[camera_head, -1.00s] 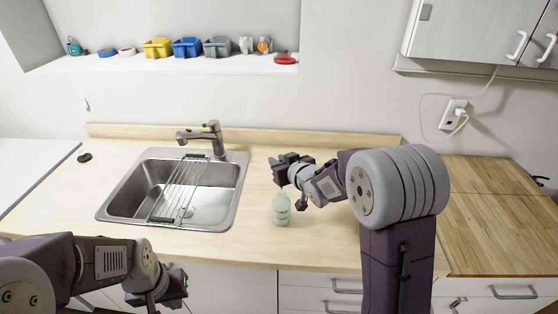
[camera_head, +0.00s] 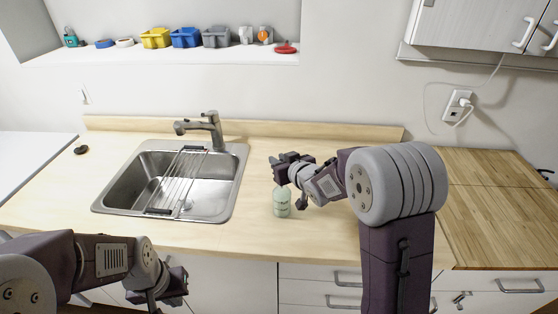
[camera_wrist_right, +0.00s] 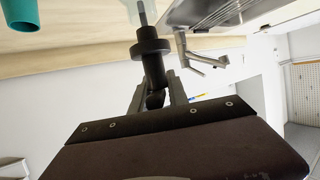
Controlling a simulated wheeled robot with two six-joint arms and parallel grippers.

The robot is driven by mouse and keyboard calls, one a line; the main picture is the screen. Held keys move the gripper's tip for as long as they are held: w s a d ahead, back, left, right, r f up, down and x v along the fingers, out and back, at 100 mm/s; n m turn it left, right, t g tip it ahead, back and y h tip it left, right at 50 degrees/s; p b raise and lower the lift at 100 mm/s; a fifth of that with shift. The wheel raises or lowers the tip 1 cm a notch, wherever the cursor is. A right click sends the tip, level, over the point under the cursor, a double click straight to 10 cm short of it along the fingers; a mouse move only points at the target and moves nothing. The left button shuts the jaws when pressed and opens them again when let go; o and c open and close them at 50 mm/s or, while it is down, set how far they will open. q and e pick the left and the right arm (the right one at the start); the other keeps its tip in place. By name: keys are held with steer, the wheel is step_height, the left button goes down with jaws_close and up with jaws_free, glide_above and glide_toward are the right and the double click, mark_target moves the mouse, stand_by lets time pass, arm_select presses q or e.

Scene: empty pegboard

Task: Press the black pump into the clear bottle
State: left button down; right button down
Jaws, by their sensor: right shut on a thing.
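The clear bottle (camera_head: 282,204), pale green with a label, stands upright on the wooden counter right of the sink. My right gripper (camera_head: 290,164) is above and just behind it in the head view.
The sink (camera_head: 225,208) with a wire rack (camera_head: 182,180) and faucet (camera_head: 205,128) lies to the left. A small black object (camera_head: 81,150) sits at the counter's far left. Bins (camera_head: 186,38) stand on the shelf. A teal object (camera_wrist_right: 18,14) shows in the wrist view.

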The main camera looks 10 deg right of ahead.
steer(key=shift+f+b, duration=1.3)
steer(key=shift+f, duration=0.05)
stand_by(1.6)
steer(key=c, duration=1.2)
jaws_free()
steer(key=shift+s, duration=0.15)
steer(key=v, duration=0.8)
steer(key=shift+s+d+r, duration=0.2)
steer(key=shift+s, duration=0.15)
